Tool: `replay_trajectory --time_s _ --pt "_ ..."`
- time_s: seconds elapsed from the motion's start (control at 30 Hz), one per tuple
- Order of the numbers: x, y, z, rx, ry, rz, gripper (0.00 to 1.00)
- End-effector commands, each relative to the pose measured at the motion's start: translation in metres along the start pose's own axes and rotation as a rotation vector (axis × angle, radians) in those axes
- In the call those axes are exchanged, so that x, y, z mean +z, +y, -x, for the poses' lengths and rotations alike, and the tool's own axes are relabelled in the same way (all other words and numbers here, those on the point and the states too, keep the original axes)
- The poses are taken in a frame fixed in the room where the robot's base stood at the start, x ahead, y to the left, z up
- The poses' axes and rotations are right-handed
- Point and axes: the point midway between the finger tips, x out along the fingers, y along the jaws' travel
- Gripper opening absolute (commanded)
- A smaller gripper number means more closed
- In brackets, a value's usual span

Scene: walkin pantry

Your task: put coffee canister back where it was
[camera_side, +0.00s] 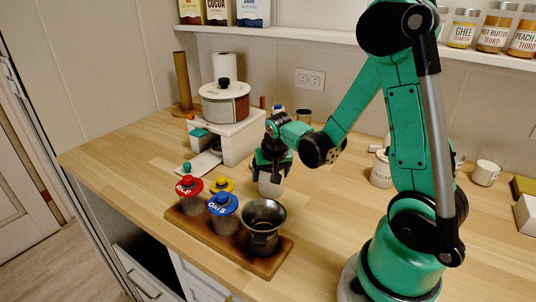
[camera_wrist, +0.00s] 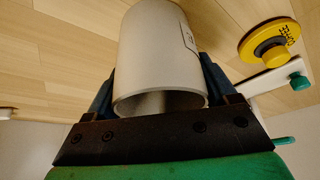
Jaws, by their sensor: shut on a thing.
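My gripper (camera_side: 271,165) is shut on a pale, open-ended cylinder, taken as the coffee canister (camera_side: 270,186). In the wrist view the canister (camera_wrist: 158,50) sits between the two dark fingers of my gripper (camera_wrist: 158,85), its open rim towards the camera. An edge of a label shows on its side. In the side view it is just behind the tray, by the steel cup; I cannot tell if it touches the counter. A yellow knobbed lid (camera_wrist: 268,45) with partly legible lettering lies to the right in the wrist view. It also shows behind the jars (camera_side: 222,184).
A wooden tray (camera_side: 264,270) at the counter's front holds the red-lidded rice jar (camera_side: 189,200), the blue-lidded oats jar (camera_side: 223,215) and the steel cup (camera_side: 264,225). A sugar jar (camera_side: 382,170) stands right.

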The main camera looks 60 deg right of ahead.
Motion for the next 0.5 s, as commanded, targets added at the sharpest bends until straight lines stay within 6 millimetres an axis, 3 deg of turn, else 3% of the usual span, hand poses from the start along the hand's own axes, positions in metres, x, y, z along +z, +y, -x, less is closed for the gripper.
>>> replay_trajectory --time_s 0.03,0.1,0.5 --pt "0.0001 -0.0001 -0.0004 0.0 0.0 0.0 0.87" --pt "0.0 0.0 -0.0002 0.0 0.0 0.0 1.0" --pt "-0.0012 -0.0002 0.0089 0.0 0.0 0.001 1.0"
